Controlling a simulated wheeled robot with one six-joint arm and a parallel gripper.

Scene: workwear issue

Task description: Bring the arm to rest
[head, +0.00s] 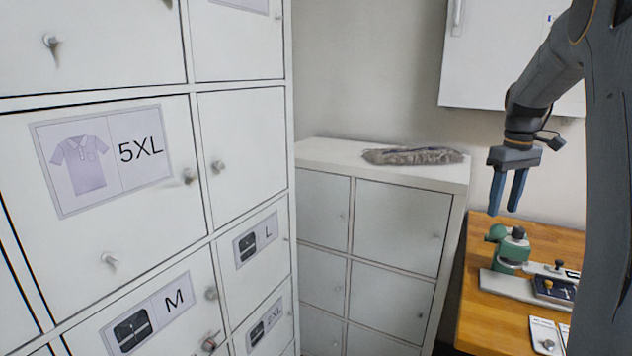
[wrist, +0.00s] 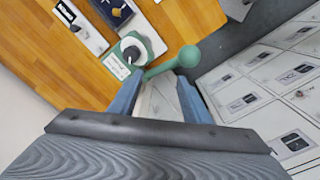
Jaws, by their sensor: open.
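My gripper (head: 504,212) hangs at the right of the head view, fingers pointing down, above the wooden table and the green press-like device (head: 511,250). Its two blue fingers stand apart with nothing held between them. In the wrist view my gripper (wrist: 155,88) also shows its fingers apart. The green device with its round-knobbed lever (wrist: 174,62) lies beyond the fingertips there; I see no contact.
White lockers (head: 115,160) with shirt and size labels fill the left. A low white cabinet (head: 385,215) bears a grey-brown folded item (head: 413,156). The wooden table (head: 482,240) holds the device and small cards. A white wall cupboard (head: 500,55) hangs behind my arm.

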